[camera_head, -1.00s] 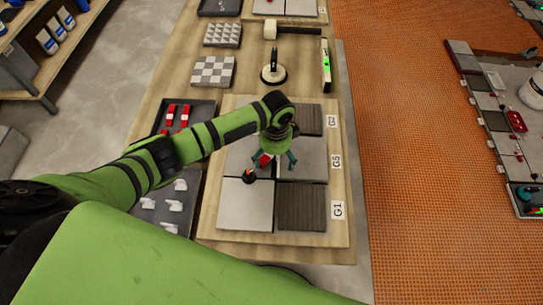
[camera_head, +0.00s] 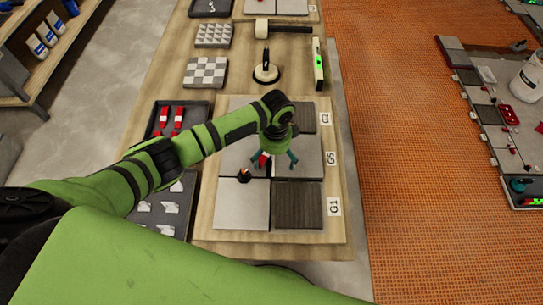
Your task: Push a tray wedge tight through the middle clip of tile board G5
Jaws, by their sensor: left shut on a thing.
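The tile board with labels G1, G5 and G2 (camera_head: 209,229) lies on the wooden bench, carrying grey and dark tiles. My left gripper (camera_head: 273,162) points down over the board's middle, level with the G5 label (camera_head: 331,158). A small red wedge (camera_head: 263,159) shows at its teal fingers, which are shut on it. The gripper hides the middle clip, so I cannot tell how far the wedge sits in it. A small dark piece with an orange top (camera_head: 244,175) stands on the left tiles near the seam. My right gripper is not in view.
Behind the board are a suction cup (camera_head: 266,73), a mallet (camera_head: 291,29), a spirit level (camera_head: 319,64) and a checkered sample tile (camera_head: 205,72).

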